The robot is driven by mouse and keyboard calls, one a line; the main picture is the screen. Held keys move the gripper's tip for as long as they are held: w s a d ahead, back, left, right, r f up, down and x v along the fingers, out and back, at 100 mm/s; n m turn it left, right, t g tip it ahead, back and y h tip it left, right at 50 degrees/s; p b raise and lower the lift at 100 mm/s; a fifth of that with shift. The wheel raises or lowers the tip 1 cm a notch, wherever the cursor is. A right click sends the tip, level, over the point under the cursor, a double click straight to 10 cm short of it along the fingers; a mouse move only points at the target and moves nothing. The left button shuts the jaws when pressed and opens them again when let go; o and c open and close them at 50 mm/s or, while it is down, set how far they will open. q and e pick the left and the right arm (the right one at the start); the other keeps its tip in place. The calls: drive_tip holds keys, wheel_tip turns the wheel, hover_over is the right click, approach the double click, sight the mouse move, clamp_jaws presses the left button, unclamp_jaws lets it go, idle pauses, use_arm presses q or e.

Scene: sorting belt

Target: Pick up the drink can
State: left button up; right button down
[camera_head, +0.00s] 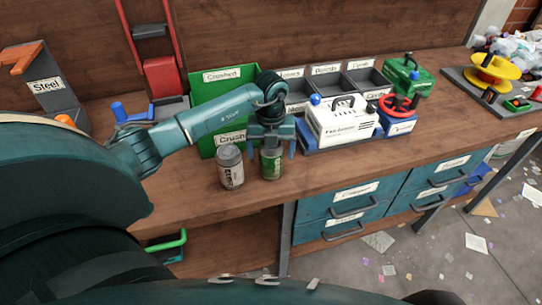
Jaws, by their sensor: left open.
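A green can (271,163) stands upright on the wooden bench near its front edge. A grey, pale-labelled can (230,168) stands just to its left, also upright. Which of the two the task means by the drink can is not clear from the view. My left gripper (271,152) points down over the green can. Its fingers are apart, one on each side of the can's upper part, with no clear contact. My right gripper is not in view.
A green box labelled "Crush" (197,88) stands behind the cans. A white machine (343,121) with a red handwheel (398,104) beside it stands to the right. Grey bins (296,91) stand behind. Blue drawers (350,200) are under the bench. Bare bench lies left of the cans.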

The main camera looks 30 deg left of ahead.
use_arm(q)
drive_tip(key=shift+f, duration=0.45)
drive_tip(key=c, duration=1)
